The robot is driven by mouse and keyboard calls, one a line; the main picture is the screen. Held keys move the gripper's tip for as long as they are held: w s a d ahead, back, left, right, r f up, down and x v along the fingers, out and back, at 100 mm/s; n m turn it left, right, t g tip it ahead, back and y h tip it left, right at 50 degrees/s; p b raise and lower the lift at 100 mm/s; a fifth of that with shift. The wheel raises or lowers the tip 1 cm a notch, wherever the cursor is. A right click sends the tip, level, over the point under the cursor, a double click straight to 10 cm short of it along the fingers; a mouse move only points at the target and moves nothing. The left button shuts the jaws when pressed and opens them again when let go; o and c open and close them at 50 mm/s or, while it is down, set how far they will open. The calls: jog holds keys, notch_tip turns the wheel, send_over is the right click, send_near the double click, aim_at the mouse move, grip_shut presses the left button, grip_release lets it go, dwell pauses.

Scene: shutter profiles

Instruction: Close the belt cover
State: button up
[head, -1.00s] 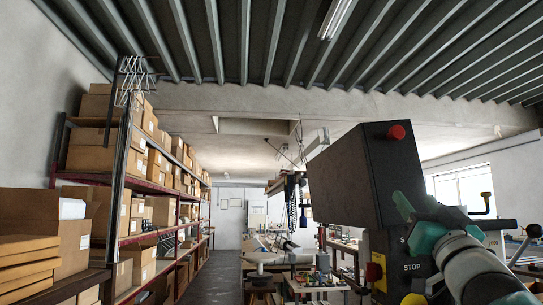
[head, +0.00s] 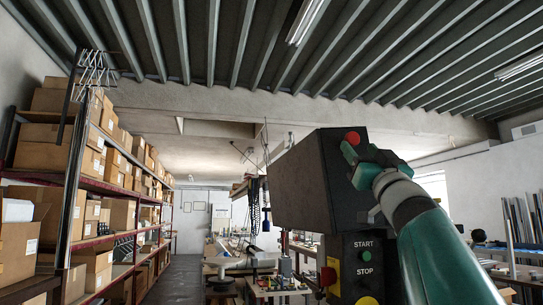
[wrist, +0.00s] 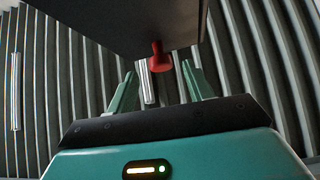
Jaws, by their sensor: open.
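The belt cover (head: 308,182) is a dark box-shaped lid, raised and tilted above the machine's control panel. A red knob (head: 353,137) sticks out near its upper right corner. My gripper (head: 351,152) is beside that corner, close to the knob. In the wrist view the dark cover (wrist: 115,20) fills the top, and the red knob (wrist: 159,57) hangs from its edge. My open gripper (wrist: 159,78) has its fingers on either side of the knob's line, with visible gaps. I cannot tell whether the knob is between the fingertips or just past them.
The control panel (head: 363,262) with START and STOP buttons is below the cover, beside my arm. Shelves of cardboard boxes (head: 100,190) line the left. A narrow aisle (head: 178,282) runs between them and the workbenches (head: 275,288).

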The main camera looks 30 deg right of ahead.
jog(key=shift+x, duration=1.4)
jog(key=shift+c, duration=0.2)
grip_shut()
jog(key=shift+s, duration=0.1)
